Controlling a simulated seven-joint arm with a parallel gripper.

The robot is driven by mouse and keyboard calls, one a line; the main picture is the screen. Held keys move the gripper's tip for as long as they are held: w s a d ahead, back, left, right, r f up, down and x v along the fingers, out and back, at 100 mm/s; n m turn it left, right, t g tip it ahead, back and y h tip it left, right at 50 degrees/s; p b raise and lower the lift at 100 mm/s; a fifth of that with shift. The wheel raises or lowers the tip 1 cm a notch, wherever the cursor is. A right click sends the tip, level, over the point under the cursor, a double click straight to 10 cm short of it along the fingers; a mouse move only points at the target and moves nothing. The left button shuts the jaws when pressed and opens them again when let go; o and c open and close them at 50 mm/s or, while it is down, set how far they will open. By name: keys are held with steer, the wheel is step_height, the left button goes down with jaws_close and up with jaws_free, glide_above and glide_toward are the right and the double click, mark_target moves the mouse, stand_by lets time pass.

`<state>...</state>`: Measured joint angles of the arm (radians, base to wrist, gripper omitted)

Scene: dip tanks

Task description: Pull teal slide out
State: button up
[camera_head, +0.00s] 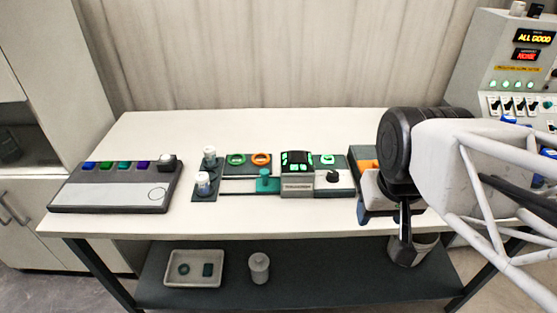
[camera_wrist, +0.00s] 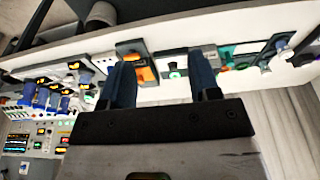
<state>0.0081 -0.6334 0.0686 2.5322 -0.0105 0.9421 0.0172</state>
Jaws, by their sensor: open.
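The teal slide (camera_head: 267,183) is a small teal block with a raised knob. It sits in a dark slot on the table, left of a grey box with green lit marks (camera_head: 297,187). In the wrist view a teal part (camera_wrist: 228,51) shows right of the fingers, but I cannot make out its shape. My gripper (camera_head: 383,236) hangs at the table's front right edge, well right of the slide. In the wrist view my gripper (camera_wrist: 164,64) is open, with nothing seen between its two dark fingers.
Green (camera_head: 236,160) and orange (camera_head: 262,160) rings lie behind the slide. A grey panel with coloured keys (camera_head: 112,198) is at far left. An orange block unit (camera_head: 362,157) is near my gripper. The table front is clear.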

steer(key=m+g, duration=0.3)
glide_above(265, 171)
step_height(265, 171, down, 12)
steer(key=shift+s+d+f, duration=0.1)
steer(key=shift+d, duration=0.05)
steer(key=shift+w+a+f, duration=0.15)
steer(key=shift+w+a, duration=0.05)
steer(key=shift+f, duration=0.1)
steer(key=shift+f, duration=3.8)
